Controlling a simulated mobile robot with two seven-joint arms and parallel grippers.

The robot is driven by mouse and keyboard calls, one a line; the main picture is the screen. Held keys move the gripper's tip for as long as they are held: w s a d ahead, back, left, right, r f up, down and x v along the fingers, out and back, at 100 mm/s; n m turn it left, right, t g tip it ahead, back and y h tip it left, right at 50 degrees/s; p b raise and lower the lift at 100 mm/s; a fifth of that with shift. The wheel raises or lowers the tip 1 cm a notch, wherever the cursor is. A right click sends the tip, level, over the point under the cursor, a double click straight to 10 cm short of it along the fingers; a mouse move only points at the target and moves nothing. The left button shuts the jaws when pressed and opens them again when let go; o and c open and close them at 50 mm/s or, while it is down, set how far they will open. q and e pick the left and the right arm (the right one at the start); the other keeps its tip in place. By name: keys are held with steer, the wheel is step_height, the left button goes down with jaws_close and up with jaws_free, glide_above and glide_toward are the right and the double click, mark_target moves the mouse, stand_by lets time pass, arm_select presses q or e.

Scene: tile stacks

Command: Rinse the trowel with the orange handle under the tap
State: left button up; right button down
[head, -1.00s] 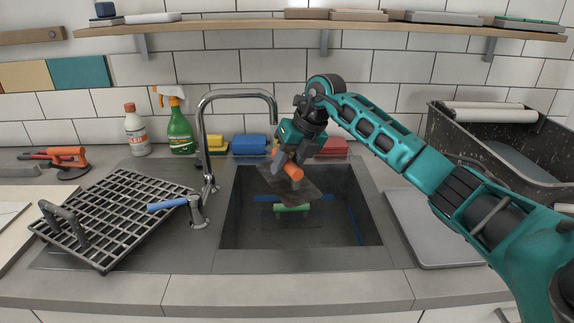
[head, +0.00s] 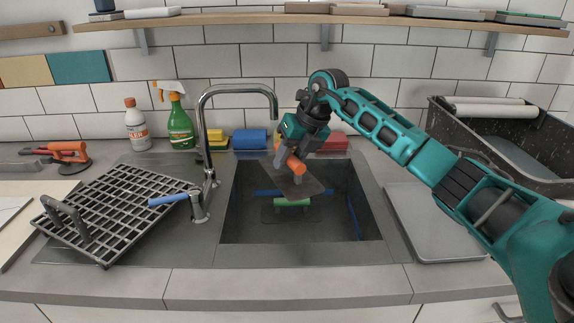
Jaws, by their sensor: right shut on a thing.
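The trowel's orange handle (head: 294,164) is gripped by my right gripper (head: 287,158). Its flat grey plate (head: 297,186) hangs tilted over the sink (head: 235,228). The metal tap (head: 203,120) stands at the sink's left, its spout end (head: 274,116) above and slightly left of the trowel. I see no water coming from the spout. A second tool with a green handle (head: 292,202) lies in the sink, partly under the trowel. My left gripper is not in view.
A black drying rack (head: 110,212) lies left of the sink. A green spray bottle (head: 180,122), a white bottle (head: 137,126) and yellow, blue (head: 249,139) and red sponges stand behind. A grey board (head: 432,222) and a dark tub (head: 500,140) are on the right.

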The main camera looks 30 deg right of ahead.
mark_target(298, 191)
steer(key=shift+a, duration=0.3)
steer(key=shift+s+a+b, duration=0.15)
steer(key=shift+s+b, duration=0.3)
steer(key=shift+s, duration=3.55)
steer(key=shift+r, duration=0.1)
steer(key=s+r, duration=0.4)
steer(key=s, duration=0.1)
steer(key=shift+a, duration=0.15)
